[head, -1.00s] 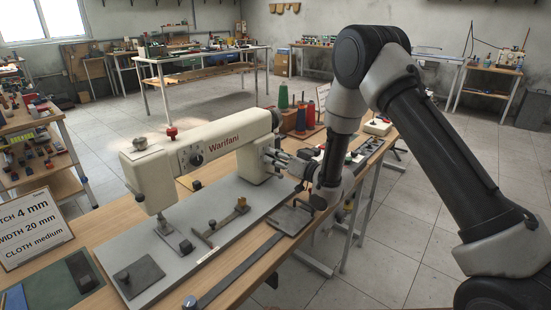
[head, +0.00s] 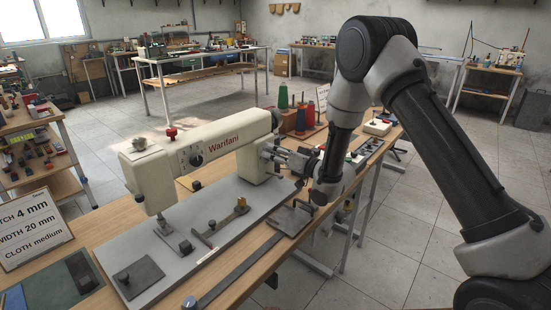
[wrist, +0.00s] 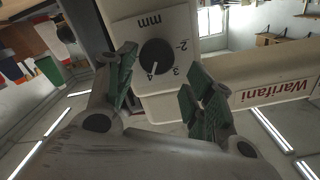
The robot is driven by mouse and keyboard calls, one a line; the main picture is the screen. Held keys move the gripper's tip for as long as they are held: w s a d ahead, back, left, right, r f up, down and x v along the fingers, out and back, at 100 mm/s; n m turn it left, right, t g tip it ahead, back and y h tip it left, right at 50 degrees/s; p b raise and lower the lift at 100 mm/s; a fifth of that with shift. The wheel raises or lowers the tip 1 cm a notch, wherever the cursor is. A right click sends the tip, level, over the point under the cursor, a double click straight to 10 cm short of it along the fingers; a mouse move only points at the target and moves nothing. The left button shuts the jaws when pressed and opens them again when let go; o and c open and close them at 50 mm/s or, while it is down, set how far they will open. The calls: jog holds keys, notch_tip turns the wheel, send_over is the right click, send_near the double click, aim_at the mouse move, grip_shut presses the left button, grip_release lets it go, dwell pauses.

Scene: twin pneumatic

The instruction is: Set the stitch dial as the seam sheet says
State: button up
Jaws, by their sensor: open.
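The white Warifani sewing machine (head: 225,140) stands on a grey plate on the bench. In the wrist view, upside down, its stitch dial is a black knob (wrist: 156,56) on a white plate marked mm, 2, 3 and 4. The knob's pale mark points at or close to 4. My gripper (wrist: 165,82) is open, its green-padded fingers on either side of the dial and apart from the knob.
Another black dial (head: 196,159) sits on the machine's left part, below a red knob (head: 171,133). Thread cones (head: 300,118) stand behind the pillar. A small dark tray (head: 291,219) lies near the bench's right edge.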

notch_tip(320, 180, up, 8)
jog(key=shift+r, duration=0.15)
dwell(0.3)
jog(key=s+d+f+n, duration=0.4)
jog(key=d+f+n, duration=0.1)
jog(key=f+n, duration=0.5)
jog(key=x, duration=0.7)
jog(key=shift+a, duration=0.15)
jog(key=c, duration=1)
